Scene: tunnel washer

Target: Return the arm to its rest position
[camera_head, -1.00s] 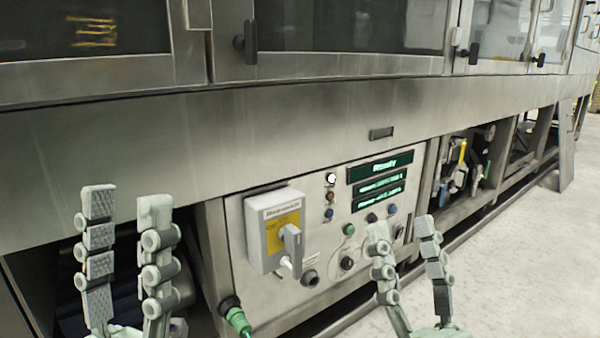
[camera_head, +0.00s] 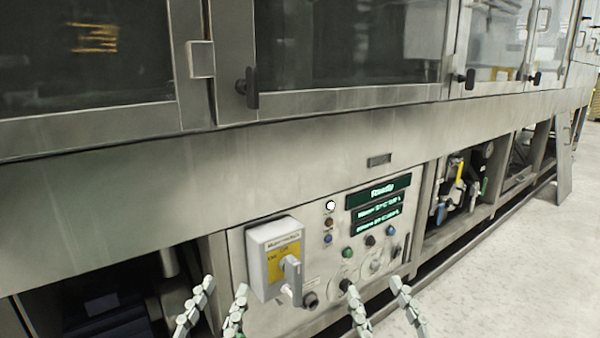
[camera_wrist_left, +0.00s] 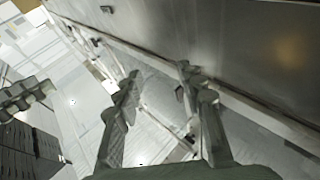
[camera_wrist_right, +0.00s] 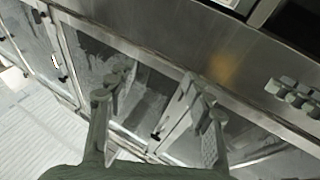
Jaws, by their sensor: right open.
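My right gripper (camera_head: 374,287) is at the bottom edge, in front of the lower part of the control panel (camera_head: 335,266). Its fingers are spread and empty, also in the right wrist view (camera_wrist_right: 150,93). Only the finger ends of both show in the head view; the arms are out of frame.
The tunnel washer's steel beam (camera_head: 270,175) crosses the view above the panel. The grey switch box (camera_head: 277,258) juts out from the panel. A green display (camera_head: 378,190) reads Ready. Door handles (camera_head: 248,88) stick out above. Pale floor (camera_head: 510,270) is clear at right.

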